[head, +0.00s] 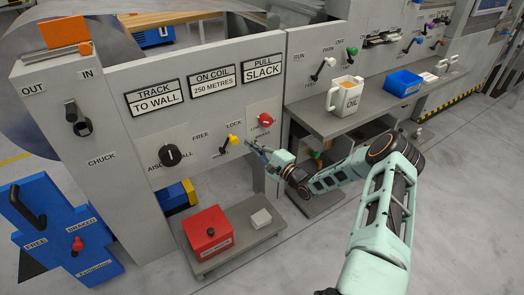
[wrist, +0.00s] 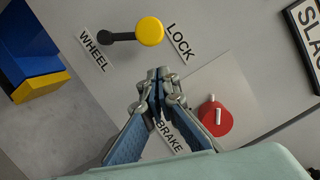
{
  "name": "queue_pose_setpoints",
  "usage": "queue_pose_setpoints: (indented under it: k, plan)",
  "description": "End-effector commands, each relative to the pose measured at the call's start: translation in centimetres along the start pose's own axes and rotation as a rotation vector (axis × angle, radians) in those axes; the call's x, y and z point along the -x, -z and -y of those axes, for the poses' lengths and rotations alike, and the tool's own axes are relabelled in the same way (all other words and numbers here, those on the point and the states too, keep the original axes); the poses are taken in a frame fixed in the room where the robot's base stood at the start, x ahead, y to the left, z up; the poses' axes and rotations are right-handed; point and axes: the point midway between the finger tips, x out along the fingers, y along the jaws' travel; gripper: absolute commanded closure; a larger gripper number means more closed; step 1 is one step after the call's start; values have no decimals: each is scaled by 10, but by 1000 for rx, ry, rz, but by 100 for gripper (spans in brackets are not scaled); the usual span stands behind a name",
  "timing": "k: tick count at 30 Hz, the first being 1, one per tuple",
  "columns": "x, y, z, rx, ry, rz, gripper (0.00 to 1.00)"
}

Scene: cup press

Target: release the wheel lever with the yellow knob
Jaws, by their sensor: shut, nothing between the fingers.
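The wheel lever's yellow knob (head: 233,140) is on the grey panel, on a short dark arm that tilts up and right toward the LOCK label; the FREE label lies to its left. In the wrist view the yellow knob (wrist: 150,31) is near the top, beside the LOCK label, with the WHEEL label by the arm's other end. My gripper (head: 251,143) is just right of the knob in the head view. In the wrist view my gripper (wrist: 158,75) has its fingertips together and empty, below the knob and apart from it in the picture.
A red brake knob (head: 265,120) is close to my gripper, up and right; it also shows in the wrist view (wrist: 213,121). A black dial (head: 169,155) is left of the lever. A red box (head: 208,232) stands on a low shelf below. A jug labelled OIL (head: 345,98) stands on the right bench.

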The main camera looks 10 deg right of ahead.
Motion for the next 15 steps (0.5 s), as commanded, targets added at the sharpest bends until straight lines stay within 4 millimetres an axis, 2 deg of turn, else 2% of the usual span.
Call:
queue_pose_setpoints:
  k: [6,15]
  plan:
    - [-4,-19,2,1,2,-1,100]
    - [-5,-23,2,2,2,-2,100]
